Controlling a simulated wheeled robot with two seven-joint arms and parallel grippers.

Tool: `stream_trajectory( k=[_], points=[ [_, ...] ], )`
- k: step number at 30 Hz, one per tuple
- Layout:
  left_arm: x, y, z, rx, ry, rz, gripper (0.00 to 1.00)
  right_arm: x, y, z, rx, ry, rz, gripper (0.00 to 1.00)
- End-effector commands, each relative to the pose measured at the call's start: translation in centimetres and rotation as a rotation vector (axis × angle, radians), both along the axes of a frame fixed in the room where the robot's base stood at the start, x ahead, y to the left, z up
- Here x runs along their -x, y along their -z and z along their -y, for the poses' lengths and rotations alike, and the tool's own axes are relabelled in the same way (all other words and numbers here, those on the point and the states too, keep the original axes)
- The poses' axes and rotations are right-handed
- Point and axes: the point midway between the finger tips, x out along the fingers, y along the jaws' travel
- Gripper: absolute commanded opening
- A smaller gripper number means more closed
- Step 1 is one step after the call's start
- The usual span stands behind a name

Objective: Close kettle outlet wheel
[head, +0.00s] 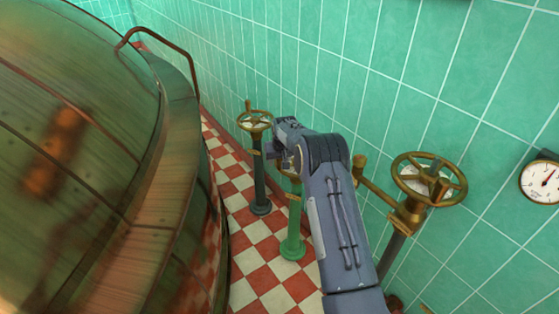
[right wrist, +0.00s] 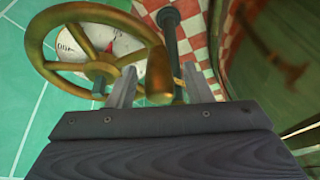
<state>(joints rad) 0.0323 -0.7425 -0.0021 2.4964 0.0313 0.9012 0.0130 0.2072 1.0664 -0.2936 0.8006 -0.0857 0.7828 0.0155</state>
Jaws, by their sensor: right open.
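A brass handwheel (right wrist: 48,67) with a peg handle (right wrist: 159,76) fills the upper left of the right wrist view. My right gripper (right wrist: 160,85) is open, with one finger on each side of the peg handle; I cannot tell whether they touch it. In the head view, my right gripper (head: 281,152) is above the green valve post (head: 293,225), and my arm hides most of the wheel there. A second brass wheel (head: 255,121) on a dark post stands just left, and a third (head: 430,179) stands right of my arm. My left gripper is not in view.
A large copper kettle (head: 75,150) fills the left, with a rail on its edge. A green tiled wall (head: 330,60) runs along the right and carries a gauge (head: 543,181). Checkered floor (head: 262,285) shows in the narrow gap between.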

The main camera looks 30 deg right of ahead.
Motion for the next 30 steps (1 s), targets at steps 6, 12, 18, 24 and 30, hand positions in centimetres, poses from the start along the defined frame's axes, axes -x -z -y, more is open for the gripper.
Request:
stream_trajectory(
  k=[6,12,18,24,30],
  points=[
    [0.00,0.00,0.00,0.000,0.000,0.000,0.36,0.01,-0.04,0.02,0.000,0.000,0.000,0.35],
    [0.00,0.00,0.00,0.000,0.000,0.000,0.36,0.03,-0.05,0.02,0.000,0.000,0.000,0.09],
    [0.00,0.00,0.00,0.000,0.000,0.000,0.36,0.03,-0.06,0.02,0.000,0.000,0.000,0.00],
    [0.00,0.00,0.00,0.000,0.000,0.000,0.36,-0.06,-0.06,-0.12,0.001,0.012,0.000,0.00],
    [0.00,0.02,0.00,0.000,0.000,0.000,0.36,-0.56,-0.10,-0.88,0.002,0.076,-0.001,0.00]
  ],
)
